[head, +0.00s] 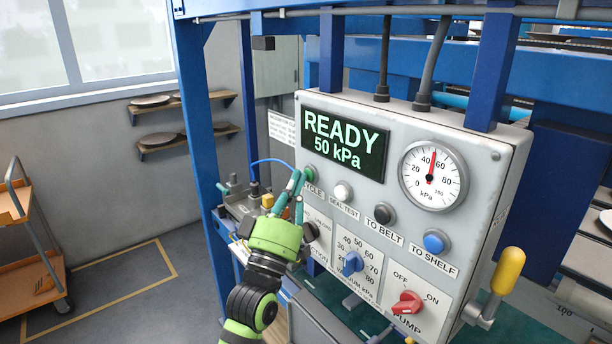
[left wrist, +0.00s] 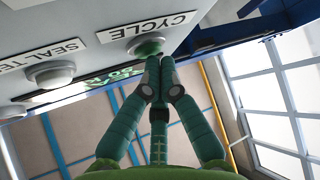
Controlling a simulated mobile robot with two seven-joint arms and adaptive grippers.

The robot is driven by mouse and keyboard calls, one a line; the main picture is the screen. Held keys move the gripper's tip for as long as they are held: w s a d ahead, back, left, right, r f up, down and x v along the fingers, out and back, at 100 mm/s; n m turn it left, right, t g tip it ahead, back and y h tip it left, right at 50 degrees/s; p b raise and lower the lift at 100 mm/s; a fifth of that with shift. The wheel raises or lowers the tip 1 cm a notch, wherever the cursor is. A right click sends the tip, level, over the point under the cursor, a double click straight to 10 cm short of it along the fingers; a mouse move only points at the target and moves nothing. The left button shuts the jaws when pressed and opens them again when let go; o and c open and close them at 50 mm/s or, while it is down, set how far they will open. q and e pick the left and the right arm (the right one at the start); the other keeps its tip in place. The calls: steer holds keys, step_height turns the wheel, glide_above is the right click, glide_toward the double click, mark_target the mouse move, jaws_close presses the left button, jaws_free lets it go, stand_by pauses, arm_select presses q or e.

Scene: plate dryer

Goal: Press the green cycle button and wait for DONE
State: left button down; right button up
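The grey control panel (head: 395,245) fills the middle of the head view. Its display (head: 343,140) reads READY 50 kPa in green. The green CYCLE button (head: 309,173) is below the display at its left, partly behind my left gripper (head: 298,179). The left gripper's teal fingers are together and empty, with the tips at or very near the button. In the left wrist view the green button (left wrist: 148,47) is just beyond the fingertips (left wrist: 159,68); I cannot tell whether they touch. My right gripper is not in view.
Beside CYCLE are the white SEAL TEST button (head: 343,192), black TO BELT button (head: 384,212) and blue TO SHELF button (head: 436,241). A gauge (head: 433,177) reads about 50. Below are a blue dial (head: 352,263) and red PUMP knob (head: 408,302). A yellow-handled lever (head: 508,271) projects at right.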

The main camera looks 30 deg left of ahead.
arm_select(q)
steer(key=shift+w+d, duration=0.1)
steer(key=shift+w, duration=0.1)
stand_by(0.5)
steer(key=shift+s+a, duration=0.35)
steer(key=shift+s, duration=0.45)
steer(key=s, duration=0.1)
steer(key=s+a, duration=0.1)
steer(key=s, duration=0.1)
steer(key=s+a, duration=0.1)
steer(key=shift+s+p, duration=0.3)
steer(key=shift+p, duration=0.1)
